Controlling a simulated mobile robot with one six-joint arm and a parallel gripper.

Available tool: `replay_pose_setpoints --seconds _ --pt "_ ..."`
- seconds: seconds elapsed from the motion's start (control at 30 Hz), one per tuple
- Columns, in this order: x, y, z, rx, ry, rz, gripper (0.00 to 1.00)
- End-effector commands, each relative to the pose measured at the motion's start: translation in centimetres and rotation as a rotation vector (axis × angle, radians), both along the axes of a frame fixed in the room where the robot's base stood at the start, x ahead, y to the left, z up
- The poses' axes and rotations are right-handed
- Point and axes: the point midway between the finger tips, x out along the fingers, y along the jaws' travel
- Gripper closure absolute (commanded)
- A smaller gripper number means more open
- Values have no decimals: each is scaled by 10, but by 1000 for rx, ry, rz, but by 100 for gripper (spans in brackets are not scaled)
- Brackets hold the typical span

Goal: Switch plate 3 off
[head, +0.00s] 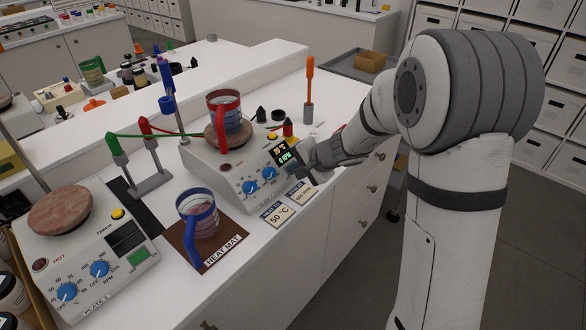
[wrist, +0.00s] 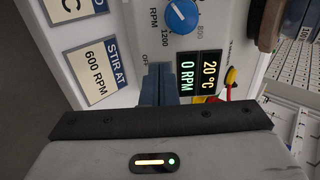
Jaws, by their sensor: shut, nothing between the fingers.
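The middle hotplate (head: 228,172) has two blue knobs and a lit display (head: 284,156), which reads 20 °C and 0 RPM in the wrist view (wrist: 198,76). Its name label is too small to read surely, so I cannot confirm its number. A red-handled glass mug (head: 224,110) stands on its round top. My gripper (wrist: 159,72) is shut and empty, its fingertips at the front panel beside the display and close to an "OFF" mark. In the head view my gripper (head: 308,166) is at the panel's right end. The power switch is hidden; I cannot tell whether the fingertips touch it.
A second hotplate (head: 100,245) with a dark display stands at left. A blue-handled mug (head: 202,222) is on the heat mat (head: 225,247). Cards reading 50 °C (head: 278,215) and 600 RPM (head: 301,192) lie before the middle plate. An orange-handled tool (head: 309,85) stands behind.

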Motion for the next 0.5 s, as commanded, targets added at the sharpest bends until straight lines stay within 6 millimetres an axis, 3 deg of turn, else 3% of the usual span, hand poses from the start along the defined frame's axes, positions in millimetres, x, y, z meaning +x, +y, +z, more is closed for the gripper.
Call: replay_pose_setpoints --seconds 0.5 --pt "2 2 -5 0 1 -1 100"
